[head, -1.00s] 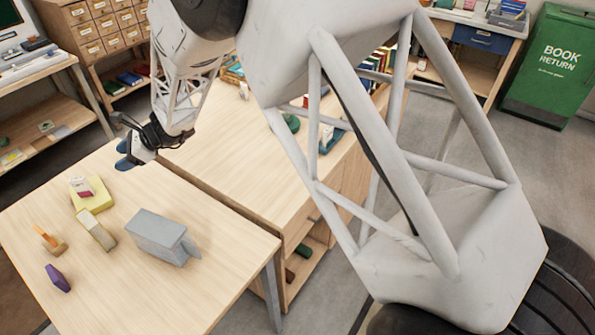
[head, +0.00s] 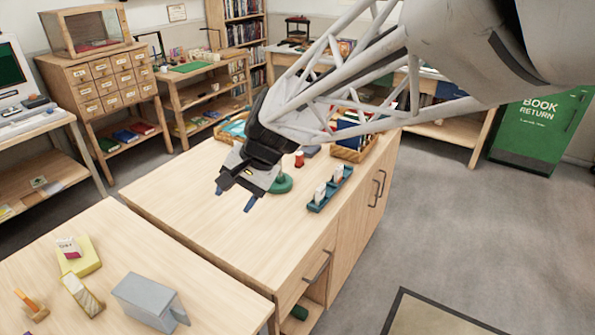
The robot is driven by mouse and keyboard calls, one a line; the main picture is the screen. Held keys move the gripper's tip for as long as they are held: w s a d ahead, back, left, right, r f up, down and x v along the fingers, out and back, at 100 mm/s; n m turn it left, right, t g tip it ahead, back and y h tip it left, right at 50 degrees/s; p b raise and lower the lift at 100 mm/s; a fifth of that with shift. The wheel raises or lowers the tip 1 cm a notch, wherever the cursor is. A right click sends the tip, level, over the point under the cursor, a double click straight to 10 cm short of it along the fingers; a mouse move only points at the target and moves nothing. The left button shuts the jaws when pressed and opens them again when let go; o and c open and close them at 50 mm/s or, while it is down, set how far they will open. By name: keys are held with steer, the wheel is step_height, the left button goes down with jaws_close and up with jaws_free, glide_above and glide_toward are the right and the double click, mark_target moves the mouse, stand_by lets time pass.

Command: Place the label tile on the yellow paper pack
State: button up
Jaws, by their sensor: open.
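A yellow paper pack (head: 89,264) lies on the near-left table. A small white-and-red tile with dark print (head: 69,247), which looks like the label tile, stands on top of it near its left end. My gripper (head: 234,199) is over the wooden counter to the right of that table, well apart from the pack and tile. Its two dark blue fingertips are spread apart, with nothing seen between them.
On the near table (head: 125,242) stand a grey box-like holder (head: 143,299), a cream-sided block (head: 80,294) and an orange-topped piece (head: 27,300). On the counter are a green round-based object (head: 280,184) and a teal rack (head: 330,191) with white pieces. The counter's front is clear.

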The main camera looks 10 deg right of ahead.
steer(key=s+d+n+t+h, duration=0.2)
steer(key=s+d+n+h, duration=0.2)
steer(key=s+d, duration=1.4)
steer(key=shift+d+r+n+h, duration=0.25)
steer(key=shift+r+n+h, duration=0.15)
steer(key=shift+h, duration=0.7)
